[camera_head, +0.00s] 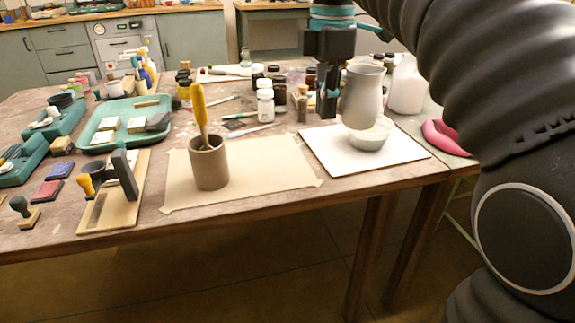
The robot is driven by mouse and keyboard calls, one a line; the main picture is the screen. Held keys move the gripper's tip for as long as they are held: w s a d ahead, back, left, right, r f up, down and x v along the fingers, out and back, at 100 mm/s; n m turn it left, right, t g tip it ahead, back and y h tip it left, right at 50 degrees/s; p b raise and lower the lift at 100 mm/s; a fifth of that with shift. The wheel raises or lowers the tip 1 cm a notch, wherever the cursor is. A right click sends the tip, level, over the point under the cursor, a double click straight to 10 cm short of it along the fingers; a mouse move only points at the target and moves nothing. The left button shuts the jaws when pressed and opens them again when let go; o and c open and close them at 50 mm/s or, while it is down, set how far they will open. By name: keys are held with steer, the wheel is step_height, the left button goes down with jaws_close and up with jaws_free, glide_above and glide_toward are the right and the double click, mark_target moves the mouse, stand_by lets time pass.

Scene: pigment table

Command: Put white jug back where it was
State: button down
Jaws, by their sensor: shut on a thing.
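The white jug (361,97) is a pale grey-white vessel, upright and raised over the right part of the table. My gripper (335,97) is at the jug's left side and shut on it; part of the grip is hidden. Directly below the jug in the picture is a pale bowl (369,140) on a white board (333,156). I cannot tell whether the jug's base touches the bowl.
A brown cup (208,168) with a yellow-handled tool (199,108) stands on a beige sheet (262,176). Bottles (265,103) stand behind. A white container (406,86) and a pink object (446,138) are at right. The beige sheet's right part is clear.

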steer(key=a+f, duration=0.2)
steer(key=a, duration=0.1)
steer(key=a+f, duration=0.2)
steer(key=a, duration=0.2)
steer(key=w+a+f, duration=0.1)
steer(key=a+f, duration=0.1)
steer(key=a, duration=0.2)
steer(key=shift+a+f+b, duration=0.15)
steer(key=shift+f+b, duration=0.65)
steer(key=shift+f, duration=1.65)
steer(key=shift+f, duration=0.15)
steer(key=c, duration=1.2)
jaws_free()
